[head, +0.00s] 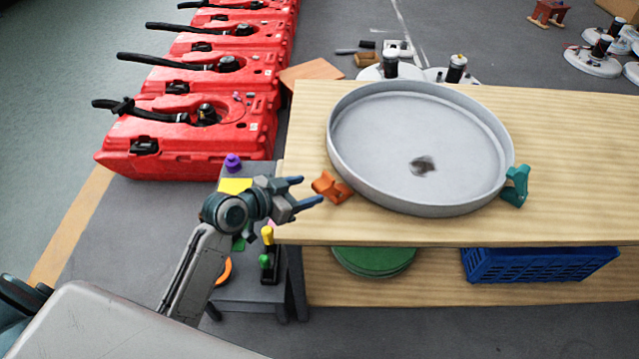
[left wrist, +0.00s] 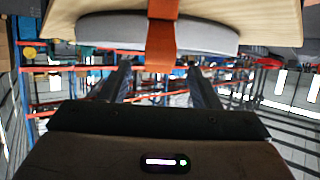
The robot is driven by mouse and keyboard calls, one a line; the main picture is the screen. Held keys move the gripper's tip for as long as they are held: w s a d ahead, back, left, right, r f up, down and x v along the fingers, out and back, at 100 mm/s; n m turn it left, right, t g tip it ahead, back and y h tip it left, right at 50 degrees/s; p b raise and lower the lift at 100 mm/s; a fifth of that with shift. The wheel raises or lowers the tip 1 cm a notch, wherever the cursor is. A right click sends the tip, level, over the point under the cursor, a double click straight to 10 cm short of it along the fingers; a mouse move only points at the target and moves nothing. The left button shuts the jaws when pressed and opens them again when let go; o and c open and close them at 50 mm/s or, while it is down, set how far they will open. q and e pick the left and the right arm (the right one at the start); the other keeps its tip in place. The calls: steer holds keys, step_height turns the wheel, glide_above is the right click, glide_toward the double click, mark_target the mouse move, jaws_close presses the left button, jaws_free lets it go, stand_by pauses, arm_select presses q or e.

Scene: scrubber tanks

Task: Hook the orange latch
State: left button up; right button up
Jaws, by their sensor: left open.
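The orange latch (head: 331,188) sits at the left side of the round grey pan (head: 420,207) on the wooden table. A teal latch (head: 516,186) is at the pan's right side. My left gripper (head: 312,190) is open, its two fingers pointing at the orange latch from the left, at the table's left edge. In the left wrist view the orange latch (left wrist: 162,45) hangs down at the top centre, in line with the gap between the fingers (left wrist: 158,85). I cannot tell whether the fingers touch it. My right gripper is not in view.
The wooden table (head: 570,150) has free room right of the pan. A blue crate (head: 540,266) and green discs (head: 373,262) are on its lower shelf. Red tanks (head: 200,135) with black hoses stand at the back left. A small grey stand with coloured items (head: 268,250) is beside the table.

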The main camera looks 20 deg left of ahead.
mark_target(317, 187)
arm_select(q)
steer(key=x, duration=0.5)
steer(key=shift+w+d+p, duration=0.1)
steer(key=shift+p, duration=0.25)
jaws_close()
